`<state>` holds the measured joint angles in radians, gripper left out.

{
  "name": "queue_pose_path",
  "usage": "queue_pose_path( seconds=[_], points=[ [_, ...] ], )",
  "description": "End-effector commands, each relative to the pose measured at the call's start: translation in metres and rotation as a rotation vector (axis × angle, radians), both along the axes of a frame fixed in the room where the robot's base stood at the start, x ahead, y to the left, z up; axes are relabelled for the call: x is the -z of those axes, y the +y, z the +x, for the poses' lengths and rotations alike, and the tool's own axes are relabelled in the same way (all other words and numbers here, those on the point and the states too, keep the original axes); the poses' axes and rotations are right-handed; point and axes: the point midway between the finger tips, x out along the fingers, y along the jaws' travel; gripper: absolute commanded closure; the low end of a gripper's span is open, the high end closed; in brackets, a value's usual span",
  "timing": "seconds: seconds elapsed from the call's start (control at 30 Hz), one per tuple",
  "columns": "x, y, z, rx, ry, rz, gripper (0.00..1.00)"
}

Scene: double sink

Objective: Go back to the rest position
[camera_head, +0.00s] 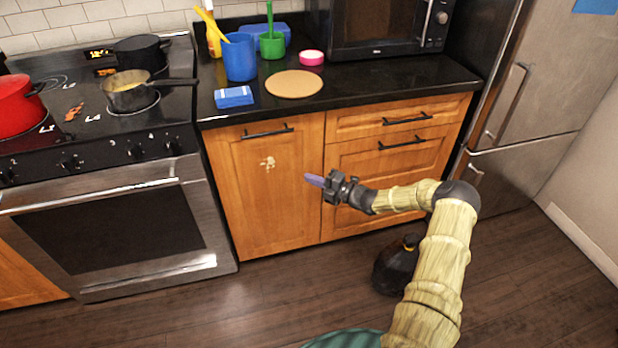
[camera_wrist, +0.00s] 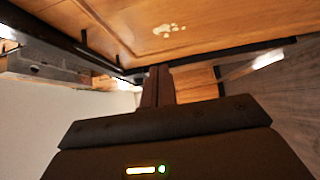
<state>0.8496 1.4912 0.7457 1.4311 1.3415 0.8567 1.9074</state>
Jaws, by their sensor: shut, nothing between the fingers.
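My gripper (camera_head: 316,181) is in front of the wooden lower cabinet, with its fingers pointing left in the head view. The fingers are together and empty. In the wrist view the closed fingers (camera_wrist: 157,86) show at the middle, with the cabinet front beyond them. My arm reaches up from the bottom right of the head view and bends left to the gripper. A pale stain (camera_head: 268,163) is on the left cabinet door (camera_head: 262,205), left of the fingertips. It also shows in the wrist view (camera_wrist: 169,29).
The stove (camera_head: 115,200) stands at left with a red pot (camera_head: 20,105) and a pan (camera_head: 130,92). The black counter (camera_head: 370,82) holds a blue cup (camera_head: 240,58), a blue cloth (camera_head: 234,97) and a round board (camera_head: 294,84).

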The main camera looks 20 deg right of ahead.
Motion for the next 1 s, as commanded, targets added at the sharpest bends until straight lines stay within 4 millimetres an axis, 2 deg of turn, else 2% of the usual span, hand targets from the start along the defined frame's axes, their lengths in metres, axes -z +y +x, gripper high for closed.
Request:
queue_pose_path(
  seconds=[0.3,0.37,0.47,0.57,0.7,0.83,1.0],
  points=[
    [0.000,0.001,0.000,-0.002,-0.001,-0.004,1.00],
    [-0.001,0.005,-0.001,-0.017,-0.007,-0.024,1.00],
    [-0.005,0.023,-0.009,-0.079,-0.041,-0.114,1.00],
    [-0.011,0.051,-0.024,-0.198,-0.114,-0.277,1.00],
    [-0.016,0.090,-0.059,-0.421,-0.271,-0.562,1.00],
    [-0.022,0.112,-0.095,-0.637,-0.443,-0.806,1.00],
    [-0.032,0.124,-0.141,-0.926,-0.696,-1.082,1.00]
  ],
)
